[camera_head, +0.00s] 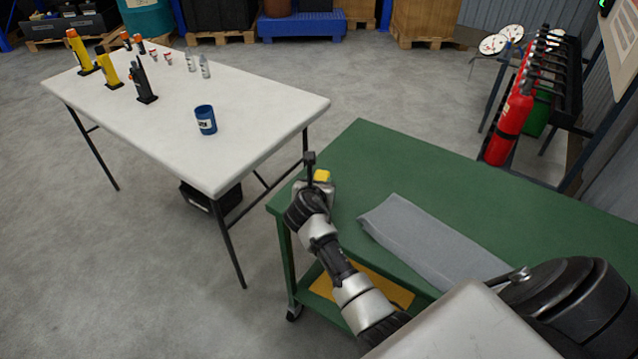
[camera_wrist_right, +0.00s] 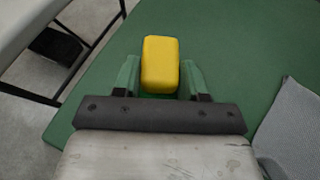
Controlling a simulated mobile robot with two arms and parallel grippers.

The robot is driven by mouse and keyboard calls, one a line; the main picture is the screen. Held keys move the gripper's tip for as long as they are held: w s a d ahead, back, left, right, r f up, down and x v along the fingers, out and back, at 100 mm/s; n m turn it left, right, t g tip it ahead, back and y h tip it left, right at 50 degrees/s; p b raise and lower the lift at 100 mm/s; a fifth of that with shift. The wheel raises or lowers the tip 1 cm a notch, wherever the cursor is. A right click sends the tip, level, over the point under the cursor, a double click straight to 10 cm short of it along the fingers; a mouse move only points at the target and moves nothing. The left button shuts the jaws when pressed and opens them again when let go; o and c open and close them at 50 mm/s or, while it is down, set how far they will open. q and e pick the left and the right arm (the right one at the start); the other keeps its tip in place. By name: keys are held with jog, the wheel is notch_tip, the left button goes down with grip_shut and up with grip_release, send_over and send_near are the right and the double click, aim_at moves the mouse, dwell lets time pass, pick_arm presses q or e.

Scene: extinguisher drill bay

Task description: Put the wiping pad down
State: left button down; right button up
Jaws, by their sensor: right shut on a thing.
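The wiping pad (camera_wrist_right: 161,62) is a small yellow block with rounded edges. It also shows in the head view (camera_head: 322,176), over the left end of the green table (camera_head: 440,170). My right gripper (camera_wrist_right: 162,80) is shut on the pad, with one finger on each side of it; in the head view the gripper (camera_head: 316,184) is partly hidden by its own wrist. I cannot tell whether the pad's underside touches the green top. My left gripper is not in view.
A grey cloth (camera_head: 425,235) lies on the green table, right of my right arm. The green top behind it is clear. A white table (camera_head: 255,110) at the left holds a blue mug (camera_head: 205,120) and several small items. Red extinguishers (camera_head: 510,120) stand in a rack at the right.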

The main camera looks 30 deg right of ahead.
jog(key=o, duration=0.9)
jog(key=shift+f, duration=0.1)
jog(key=shift+s+a+r, duration=0.2)
jog(key=shift+r, duration=0.1)
jog(key=p+v, duration=0.1)
jog(key=v, duration=1)
jog(key=shift+s+a+r+p, duration=0.15)
jog(key=shift+p, duration=0.2)
